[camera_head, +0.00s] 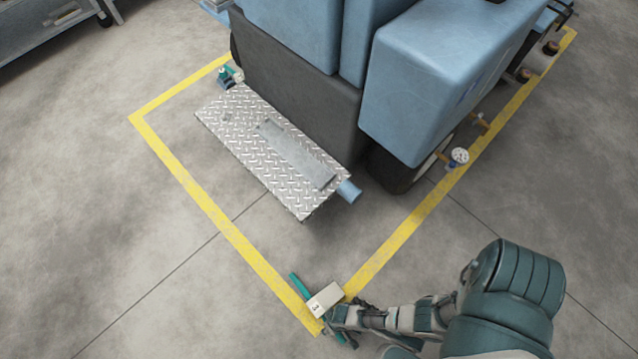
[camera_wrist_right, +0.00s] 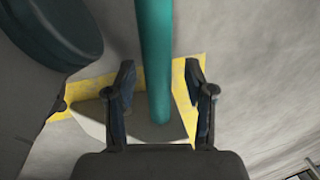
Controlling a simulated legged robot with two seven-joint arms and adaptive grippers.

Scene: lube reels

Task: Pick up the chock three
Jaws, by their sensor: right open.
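Chock three (camera_head: 325,299) is a pale block marked "3" with a teal bar. It is at the near corner of the yellow floor line. The teal bar sticks out past the block to the upper left. My right gripper (camera_head: 345,324) is beside the block, at its lower right. In the right wrist view, the open fingers (camera_wrist_right: 161,88) stand on either side of the teal bar (camera_wrist_right: 154,60), with gaps visible. The pale block shows low between and beyond the fingers, partly hidden by my gripper. My left gripper is not in view.
A blue vehicle (camera_head: 430,80) with a metal tread-plate step (camera_head: 250,135) stands inside the yellow line (camera_head: 205,205). Small fittings (camera_head: 459,157) sit by its wheel. Grey floor around the chock is clear. A grey cart (camera_head: 45,25) stands at the upper left.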

